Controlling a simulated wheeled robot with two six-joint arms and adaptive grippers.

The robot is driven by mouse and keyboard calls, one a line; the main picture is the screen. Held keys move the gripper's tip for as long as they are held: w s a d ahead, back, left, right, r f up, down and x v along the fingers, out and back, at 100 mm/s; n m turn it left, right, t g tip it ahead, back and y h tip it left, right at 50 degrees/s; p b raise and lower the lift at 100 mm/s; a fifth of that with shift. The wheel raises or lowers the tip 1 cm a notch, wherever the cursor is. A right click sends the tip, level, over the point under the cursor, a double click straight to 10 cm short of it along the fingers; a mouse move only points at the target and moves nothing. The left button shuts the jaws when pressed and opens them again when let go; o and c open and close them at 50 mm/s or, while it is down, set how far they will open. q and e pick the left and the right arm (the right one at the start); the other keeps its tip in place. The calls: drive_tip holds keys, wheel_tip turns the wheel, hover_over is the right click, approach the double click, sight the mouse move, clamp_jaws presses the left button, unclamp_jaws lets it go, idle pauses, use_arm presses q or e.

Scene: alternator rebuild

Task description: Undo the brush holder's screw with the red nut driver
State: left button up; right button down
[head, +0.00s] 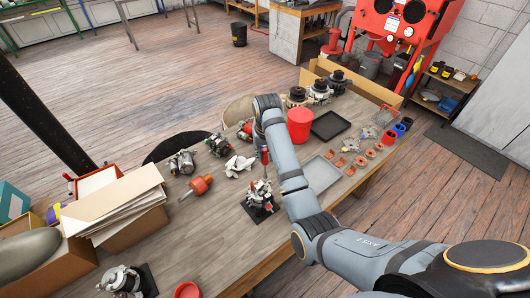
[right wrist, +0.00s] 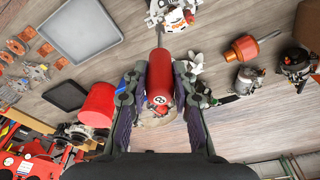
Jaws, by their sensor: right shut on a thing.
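The red nut driver (right wrist: 160,75) is held between the fingers of my right gripper (right wrist: 156,90), with its shaft pointing at the alternator (right wrist: 171,12). In the head view the driver (head: 264,156) hangs roughly upright just above the alternator (head: 260,191), which stands on a dark square base (head: 261,213). The shaft tip is close to the alternator's top; I cannot tell whether it touches. The brush holder and its screw are too small to make out. My right gripper is mostly hidden behind its arm in the head view. My left gripper is not in view.
An orange-red rotor (head: 200,186) and other alternators (head: 183,162) lie to the left. A red container (head: 299,125), a black tray (head: 330,125), a grey tray (head: 321,173) and small orange parts (head: 360,161) lie to the right. Cardboard boxes (head: 117,212) stand at the table's left.

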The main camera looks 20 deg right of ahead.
drive_tip(key=m, duration=0.5)
drive_tip(key=shift+s+a+r+m+h, duration=0.1)
drive_tip(key=shift+m+h, duration=0.3)
drive_tip(key=shift+m+g, duration=0.3)
drive_tip(key=shift+m, duration=0.7)
drive_tip(key=m, duration=0.4)
drive_tip(key=shift+h, duration=0.3)
drive_tip(key=m+g, duration=0.1)
drive_tip(key=m, duration=0.4)
drive_tip(key=m+g, duration=0.1)
drive_tip(key=m, duration=0.4)
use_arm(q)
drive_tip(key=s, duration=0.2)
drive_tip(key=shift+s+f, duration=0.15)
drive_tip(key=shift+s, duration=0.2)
use_arm(e)
drive_tip(key=m, duration=0.3)
